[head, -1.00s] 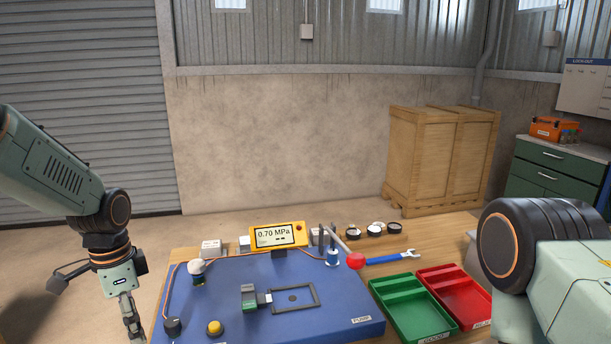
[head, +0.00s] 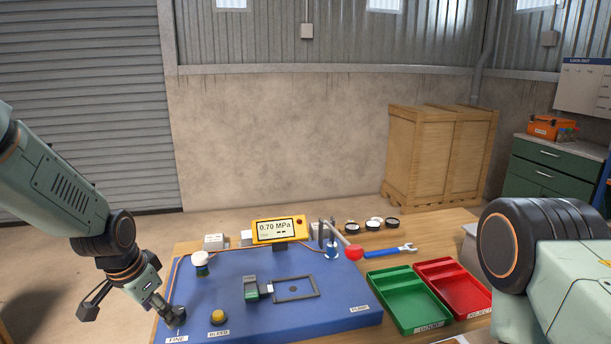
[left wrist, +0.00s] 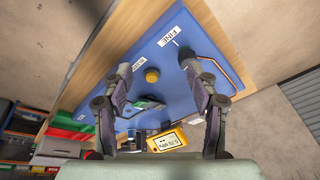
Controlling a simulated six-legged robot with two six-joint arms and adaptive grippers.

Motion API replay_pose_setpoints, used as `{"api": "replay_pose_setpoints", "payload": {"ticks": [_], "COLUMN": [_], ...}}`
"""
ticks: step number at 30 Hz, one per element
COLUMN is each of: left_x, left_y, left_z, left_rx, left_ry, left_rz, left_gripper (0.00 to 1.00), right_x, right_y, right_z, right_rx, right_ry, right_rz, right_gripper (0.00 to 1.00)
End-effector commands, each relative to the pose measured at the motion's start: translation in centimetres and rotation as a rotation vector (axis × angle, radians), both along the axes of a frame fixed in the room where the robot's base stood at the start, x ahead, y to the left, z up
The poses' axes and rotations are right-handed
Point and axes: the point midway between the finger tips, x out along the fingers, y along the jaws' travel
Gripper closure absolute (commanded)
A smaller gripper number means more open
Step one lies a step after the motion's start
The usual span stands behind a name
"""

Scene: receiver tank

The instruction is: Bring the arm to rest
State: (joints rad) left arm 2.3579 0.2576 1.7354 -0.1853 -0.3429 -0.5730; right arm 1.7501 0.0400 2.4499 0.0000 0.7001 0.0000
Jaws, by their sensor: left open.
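My left gripper (head: 162,304) is over the near left corner of the blue panel (head: 330,318), its fingers slanting down to the right, close to the dark knob at the FINE label (head: 176,338). Whether it touches the knob cannot be told. In the left wrist view the gripper (left wrist: 155,68) has its two fingers spread apart with nothing between them. The dark FINE knob (left wrist: 186,53) shows by the right fingertip, and the yellow button (left wrist: 152,75) lies beyond the gap. My right arm is at the right edge of the head view; its gripper is not shown.
A green tray (head: 408,299), a red tray (head: 452,287) and a wrench (head: 391,250) lie to the right.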

Motion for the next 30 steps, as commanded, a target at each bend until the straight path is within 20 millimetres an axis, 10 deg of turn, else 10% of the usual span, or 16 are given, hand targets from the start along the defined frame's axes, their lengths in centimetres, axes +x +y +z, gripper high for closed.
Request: {"api": "replay_pose_setpoints", "payload": {"ticks": [8, 18, 24, 30], "left_x": [-5.8, -23.0, -32.7, -36.6], "left_y": [-3.6, -5.7, -6.0, -6.2], "left_z": [-10.5, -23.9, -28.1, -30.3], "left_rx": [-0.119, -0.130, -0.058, -0.026], "left_ry": [-0.073, 0.039, 0.207, 0.293], "left_rz": [0.306, 0.585, 0.583, 0.565], "left_gripper": [0.41, 0.41, 0.41, 0.41], "right_x": [0.0, 0.0, 0.0, -0.1], "right_y": [0.0, 0.0, 0.0, 0.0], "right_z": [-2.4, -6.9, -9.0, -10.1], "right_rx": [0.000, 0.000, 0.000, 0.000], "right_ry": [0.000, 0.000, 0.000, 0.001], "right_rz": [0.000, 0.000, 0.000, 0.000], "right_gripper": [1.00, 1.00, 1.00, 1.00]}}
